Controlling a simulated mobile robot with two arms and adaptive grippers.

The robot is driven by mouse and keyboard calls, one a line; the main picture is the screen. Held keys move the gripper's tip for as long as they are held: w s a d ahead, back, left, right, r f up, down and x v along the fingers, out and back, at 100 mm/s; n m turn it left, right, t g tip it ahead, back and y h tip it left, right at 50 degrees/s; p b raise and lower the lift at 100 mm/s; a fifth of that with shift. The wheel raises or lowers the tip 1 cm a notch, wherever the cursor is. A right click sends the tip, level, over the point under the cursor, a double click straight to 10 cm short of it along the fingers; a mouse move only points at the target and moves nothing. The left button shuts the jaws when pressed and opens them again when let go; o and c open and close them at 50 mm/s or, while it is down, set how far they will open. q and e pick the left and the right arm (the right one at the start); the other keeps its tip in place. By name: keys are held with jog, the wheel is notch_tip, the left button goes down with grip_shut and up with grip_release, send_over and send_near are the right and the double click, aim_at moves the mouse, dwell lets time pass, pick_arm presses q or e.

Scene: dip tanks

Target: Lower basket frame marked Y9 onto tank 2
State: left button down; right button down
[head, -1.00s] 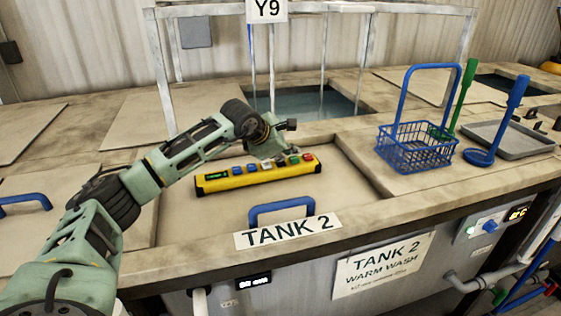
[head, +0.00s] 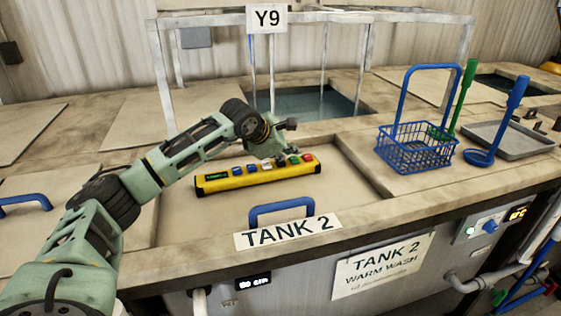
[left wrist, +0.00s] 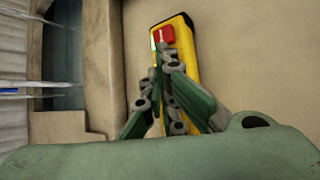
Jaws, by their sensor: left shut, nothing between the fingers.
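The grey metal basket frame with the Y9 plate (head: 267,18) stands upright over the open tank (head: 305,103) behind the tank 2 lid; its lower end is partly hidden by my arm and the worktop. A yellow control pendant (head: 258,174) with several coloured buttons lies on the tank 2 lid (head: 345,185). My left gripper (head: 277,158) is at the pendant, its fingers over the buttons. In the left wrist view my shut, empty fingers (left wrist: 160,75) point at the pendant's red button end (left wrist: 163,34). My right gripper is in neither view.
A blue wire basket (head: 415,150), a blue ladle (head: 480,157), a green-handled tool (head: 460,97) and a grey tray (head: 508,138) stand to the right. A blue handle (head: 281,208) rises from the front of the lid. The lid is otherwise clear.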

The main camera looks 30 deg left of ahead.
aim_at(287, 166)
pick_arm(q)
jog(key=shift+r+p, duration=0.3)
jog(key=shift+r, duration=0.45)
jog(key=shift+r+p, duration=1.45)
jog(key=shift+r, duration=1.05)
